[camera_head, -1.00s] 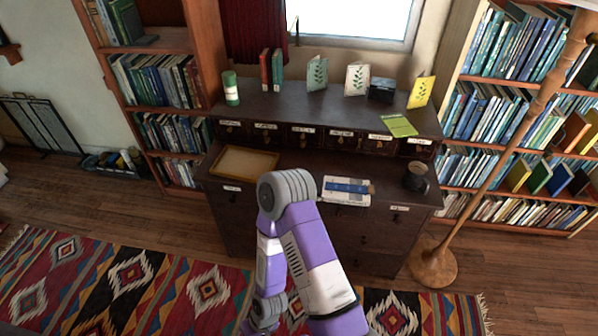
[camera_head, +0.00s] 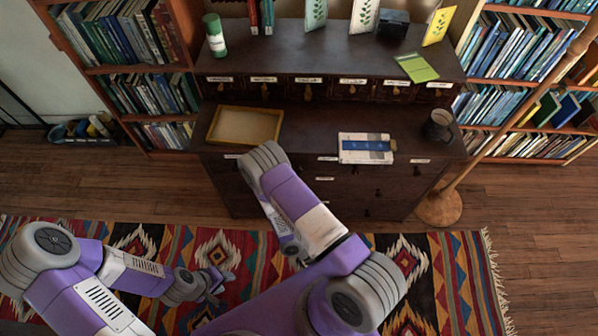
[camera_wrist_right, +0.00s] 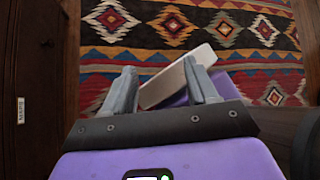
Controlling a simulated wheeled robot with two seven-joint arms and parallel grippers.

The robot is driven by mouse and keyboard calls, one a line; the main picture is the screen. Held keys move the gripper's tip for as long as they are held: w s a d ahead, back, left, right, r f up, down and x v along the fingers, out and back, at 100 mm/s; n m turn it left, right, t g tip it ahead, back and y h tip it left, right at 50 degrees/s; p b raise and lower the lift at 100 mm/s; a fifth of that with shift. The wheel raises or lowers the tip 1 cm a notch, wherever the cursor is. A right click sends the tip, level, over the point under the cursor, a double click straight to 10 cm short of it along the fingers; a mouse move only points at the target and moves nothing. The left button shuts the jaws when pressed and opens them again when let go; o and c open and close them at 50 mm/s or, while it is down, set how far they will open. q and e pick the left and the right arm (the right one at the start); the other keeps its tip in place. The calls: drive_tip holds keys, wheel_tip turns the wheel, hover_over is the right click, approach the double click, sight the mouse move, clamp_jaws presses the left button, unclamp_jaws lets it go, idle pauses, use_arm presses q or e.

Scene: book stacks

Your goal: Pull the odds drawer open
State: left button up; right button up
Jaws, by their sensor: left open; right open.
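The dark wooden desk (camera_head: 300,125) has a row of small labelled drawers (camera_head: 308,90) under its raised shelf and larger labelled drawers (camera_head: 375,185) below its top. All the drawer fronts I can see look shut. The labels are too small in the head view to tell which is the odds drawer. My left gripper (camera_head: 213,284) is open and empty above the rug, well short of the desk. My right gripper (camera_wrist_right: 163,76) is open and empty in the right wrist view, over the rug beside a dark drawer front (camera_wrist_right: 35,60); my arm hides it in the head view.
A shallow tray (camera_head: 245,108), a white and blue booklet (camera_head: 366,158) and a dark mug (camera_head: 438,126) stand on the desk top. A green cylinder (camera_head: 214,36) and cards are on the shelf. Bookcases flank the desk. A wooden stand base (camera_head: 440,208) is at the right.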

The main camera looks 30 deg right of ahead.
sight(299, 172)
drive_tip(key=w+d+r+n+t+h, duration=0.1)
drive_tip(key=w+d+n+t+h, duration=0.4)
drive_tip(key=w, duration=0.3)
drive_tip(key=w+d+r+n+t+h, duration=0.2)
drive_tip(key=w+d+n+t+h, duration=0.15)
drive_tip(key=w+n+t, duration=0.35)
drive_tip(key=w+a+r+n+t+y+b, duration=0.1)
drive_tip(key=w+a+n+t+y, duration=0.3)
drive_tip(key=w, duration=0.3)
drive_tip(key=w+a+r+n+t+y, duration=0.1)
drive_tip(key=w+a+n+t+y, duration=0.15)
drive_tip(key=w+t, duration=0.4)
drive_tip(key=shift+n+g+h, duration=0.25)
drive_tip(key=shift+n+h, duration=0.05)
drive_tip(key=shift+n, duration=0.15)
drive_tip(key=b+x, duration=0.1)
drive_tip(key=x, duration=0.2)
drive_tip(key=b+x, duration=0.1)
drive_tip(key=x, duration=0.3)
drive_tip(key=shift+w+d+r, duration=0.1)
drive_tip(key=shift+d+r, duration=0.1)
drive_tip(key=shift+d, duration=0.05)
clamp_jaws()
